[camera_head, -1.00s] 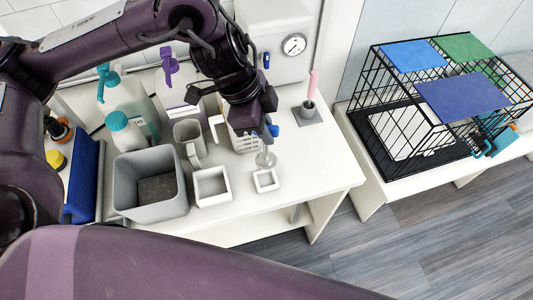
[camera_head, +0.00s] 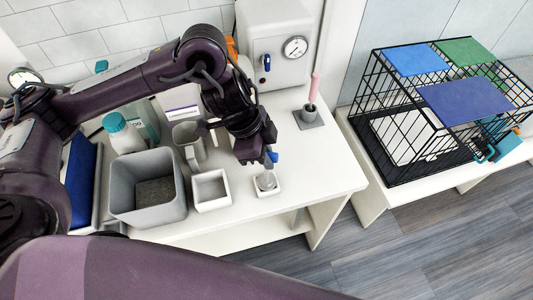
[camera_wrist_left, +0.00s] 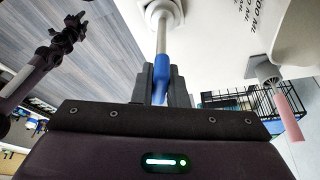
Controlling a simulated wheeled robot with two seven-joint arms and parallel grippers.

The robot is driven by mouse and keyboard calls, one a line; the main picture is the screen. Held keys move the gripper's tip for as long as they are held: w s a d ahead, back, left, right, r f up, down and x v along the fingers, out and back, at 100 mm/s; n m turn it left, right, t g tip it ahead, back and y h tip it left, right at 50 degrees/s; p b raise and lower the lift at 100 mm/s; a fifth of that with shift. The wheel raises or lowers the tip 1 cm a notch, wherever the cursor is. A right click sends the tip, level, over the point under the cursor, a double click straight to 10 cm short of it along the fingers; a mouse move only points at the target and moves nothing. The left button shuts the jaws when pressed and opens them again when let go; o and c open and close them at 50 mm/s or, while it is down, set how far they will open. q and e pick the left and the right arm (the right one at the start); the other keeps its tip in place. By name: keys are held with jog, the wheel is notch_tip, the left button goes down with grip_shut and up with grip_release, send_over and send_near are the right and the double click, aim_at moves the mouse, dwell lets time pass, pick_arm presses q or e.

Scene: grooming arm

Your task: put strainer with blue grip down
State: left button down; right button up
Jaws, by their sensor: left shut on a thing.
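My left gripper (camera_head: 266,158) is shut on the blue grip (camera_head: 273,156) of the strainer, with its fingers pointing down. The round metal strainer head (camera_head: 267,181) is at the small white square dish (camera_head: 274,191); whether it touches the bottom I cannot tell. In the left wrist view the blue grip (camera_wrist_left: 161,72) sits between the dark fingers (camera_wrist_left: 159,88), and a thin metal shaft leads to the pale round head (camera_wrist_left: 162,10). A dark jointed arm end, apparently my right gripper (camera_wrist_left: 72,28), shows small at the left wrist view's left; its jaws are unclear.
A larger white square dish (camera_head: 210,190) and a grey bin (camera_head: 148,190) stand left of the strainer. A grey mug (camera_head: 188,140) is behind. A pink-handled tool (camera_head: 313,95) stands in a grey holder. The table's right front is clear. A wire cage (camera_head: 430,115) stands to the right.

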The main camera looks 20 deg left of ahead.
pick_arm(q)
jog(key=c, duration=1.5)
grip_release()
jog(key=shift+f, duration=0.1)
jog(key=shift+o, duration=0.2)
jog(key=shift+r, duration=0.2)
jog(key=p+v, duration=0.2)
jog(key=v, duration=0.9)
jog(key=shift+a+r, duration=0.2)
jog(key=shift+r, duration=0.2)
